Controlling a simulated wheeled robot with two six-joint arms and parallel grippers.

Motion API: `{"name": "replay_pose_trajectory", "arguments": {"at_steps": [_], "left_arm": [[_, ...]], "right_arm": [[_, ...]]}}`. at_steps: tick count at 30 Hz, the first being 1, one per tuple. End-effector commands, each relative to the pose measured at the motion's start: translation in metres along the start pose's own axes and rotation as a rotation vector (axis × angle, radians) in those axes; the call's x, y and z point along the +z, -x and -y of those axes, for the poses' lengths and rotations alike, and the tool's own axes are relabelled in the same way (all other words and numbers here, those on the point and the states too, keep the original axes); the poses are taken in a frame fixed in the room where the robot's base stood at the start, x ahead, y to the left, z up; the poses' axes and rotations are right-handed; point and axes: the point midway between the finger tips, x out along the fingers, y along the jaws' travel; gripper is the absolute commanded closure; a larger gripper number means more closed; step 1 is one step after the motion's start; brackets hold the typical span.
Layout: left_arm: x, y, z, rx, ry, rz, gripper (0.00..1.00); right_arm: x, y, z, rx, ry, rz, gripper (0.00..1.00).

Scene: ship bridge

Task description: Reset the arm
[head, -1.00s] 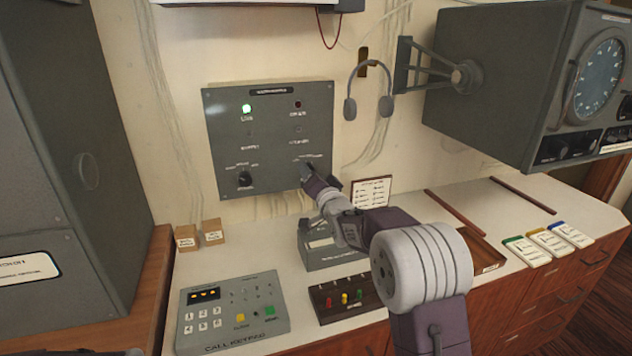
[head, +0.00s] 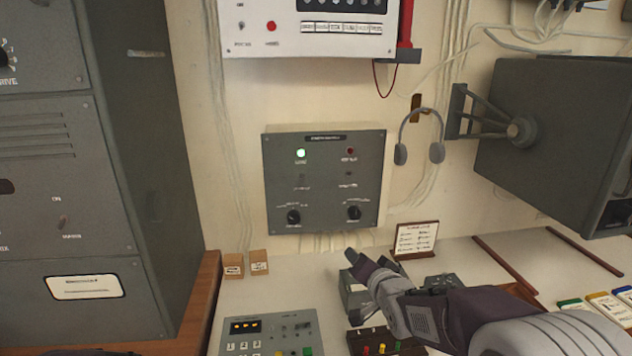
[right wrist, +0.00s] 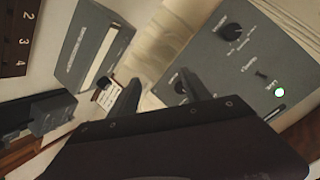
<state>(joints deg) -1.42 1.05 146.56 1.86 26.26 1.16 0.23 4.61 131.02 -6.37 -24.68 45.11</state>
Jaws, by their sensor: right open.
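My right arm comes in from the lower right of the head view. Its gripper (head: 372,264) is open and empty, above the desk and below the grey wall panel (head: 325,180). The panel has a lit green lamp, a dark red lamp and two black knobs, the left knob (head: 293,217) and the right knob (head: 354,213). In the right wrist view the open fingers (right wrist: 158,92) stand apart with nothing between them, and the panel (right wrist: 235,65) shows to the right. My left gripper is not seen.
A keypad box (head: 270,335) and a block with coloured knobs (head: 385,343) lie on the desk beneath the arm. Two small boxes (head: 246,264), a framed card (head: 416,239) and a hanging headset (head: 420,136) are nearby. A tall grey cabinet (head: 165,150) fills the left.

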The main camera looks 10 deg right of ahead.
Motion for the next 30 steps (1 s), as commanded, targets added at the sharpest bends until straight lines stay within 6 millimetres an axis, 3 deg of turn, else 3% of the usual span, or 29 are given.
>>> {"name": "replay_pose_trajectory", "arguments": {"at_steps": [1, 6, 10, 14, 30], "left_arm": [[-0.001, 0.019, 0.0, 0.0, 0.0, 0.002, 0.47], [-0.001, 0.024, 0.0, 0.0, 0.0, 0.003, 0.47], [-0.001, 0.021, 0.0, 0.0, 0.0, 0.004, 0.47], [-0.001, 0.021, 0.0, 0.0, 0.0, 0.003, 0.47], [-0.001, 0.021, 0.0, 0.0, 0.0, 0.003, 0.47]], "right_arm": [[0.027, 0.02, -0.02, 0.108, 0.067, 0.127, 0.44], [0.134, 0.095, -0.106, 0.368, 0.304, 0.582, 0.44], [0.181, 0.149, -0.142, 0.436, 0.43, 0.86, 0.44], [0.198, 0.179, -0.152, 0.426, 0.532, 1.028, 0.44], [0.197, 0.179, -0.152, 0.411, 0.562, 1.039, 0.44]]}}
